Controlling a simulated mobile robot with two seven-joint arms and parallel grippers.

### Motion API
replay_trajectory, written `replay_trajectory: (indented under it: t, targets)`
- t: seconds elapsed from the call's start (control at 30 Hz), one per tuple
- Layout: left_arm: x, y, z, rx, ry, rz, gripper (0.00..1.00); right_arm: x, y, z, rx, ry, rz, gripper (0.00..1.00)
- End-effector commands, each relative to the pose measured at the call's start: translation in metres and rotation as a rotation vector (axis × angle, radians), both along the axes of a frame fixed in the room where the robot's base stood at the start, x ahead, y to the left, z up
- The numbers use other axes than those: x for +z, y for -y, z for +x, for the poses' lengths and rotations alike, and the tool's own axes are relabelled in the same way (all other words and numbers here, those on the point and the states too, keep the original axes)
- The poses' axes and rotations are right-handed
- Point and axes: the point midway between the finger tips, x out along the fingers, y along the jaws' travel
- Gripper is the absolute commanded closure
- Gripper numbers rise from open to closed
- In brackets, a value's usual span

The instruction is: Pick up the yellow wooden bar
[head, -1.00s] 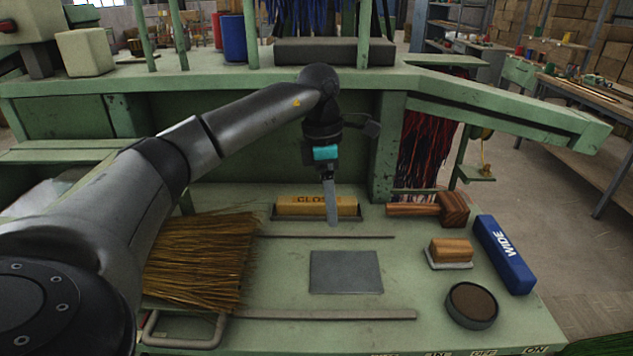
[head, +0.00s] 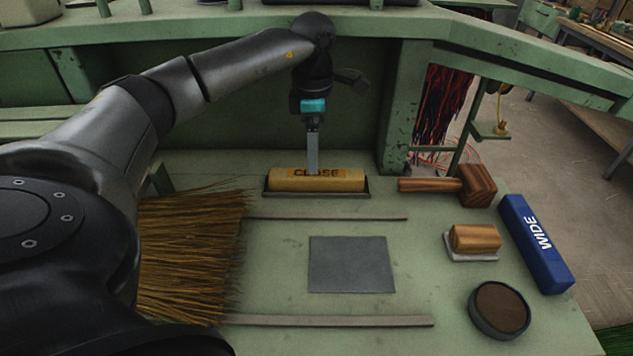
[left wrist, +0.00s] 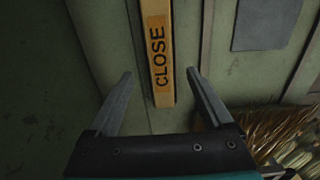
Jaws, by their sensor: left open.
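The yellow wooden bar (head: 345,181), marked CLOSE, lies in a shallow dark holder (head: 285,193) at the back of the green bench top. The left wrist view also shows the bar (left wrist: 158,50), running up the picture from between the fingers. My left gripper (head: 313,172) points down over the middle of the bar in the head view. It is open and empty; in the left wrist view, one finger of the gripper (left wrist: 160,74) is on each side of the bar, with gaps. The exact height above the bar is hard to tell. My right gripper is not in view.
Broom bristles (head: 190,250) lie at the left. A grey plate (head: 350,265) lies in front of the bar. A wooden mallet (head: 478,186), a wood block (head: 475,238), a blue WIDE bar (head: 537,243) and a round dark tin (head: 500,308) stand at the right. A green shelf overhangs behind.

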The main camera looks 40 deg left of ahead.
Motion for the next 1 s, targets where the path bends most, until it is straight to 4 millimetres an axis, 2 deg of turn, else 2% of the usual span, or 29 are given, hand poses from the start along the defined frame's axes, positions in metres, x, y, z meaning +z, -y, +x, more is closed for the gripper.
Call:
replay_trajectory:
  t: [0.17, 0.47, 0.7, 0.77, 1.0]
  targets:
    - [-0.010, 0.001, 0.001, -0.001, 0.001, -0.001, 0.15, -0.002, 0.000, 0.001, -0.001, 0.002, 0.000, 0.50]
    - [-0.052, 0.006, 0.002, 0.001, -0.002, -0.001, 0.15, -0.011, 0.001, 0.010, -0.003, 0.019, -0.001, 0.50]
    - [-0.055, 0.006, 0.003, 0.000, 0.002, -0.001, 0.15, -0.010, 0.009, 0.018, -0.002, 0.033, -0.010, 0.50]
    - [-0.055, 0.006, 0.003, 0.000, 0.002, -0.001, 0.19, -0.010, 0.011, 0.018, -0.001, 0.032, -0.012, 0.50]
    - [-0.054, 0.006, 0.003, 0.000, 0.001, -0.002, 0.46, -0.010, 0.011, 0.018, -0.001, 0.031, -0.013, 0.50]
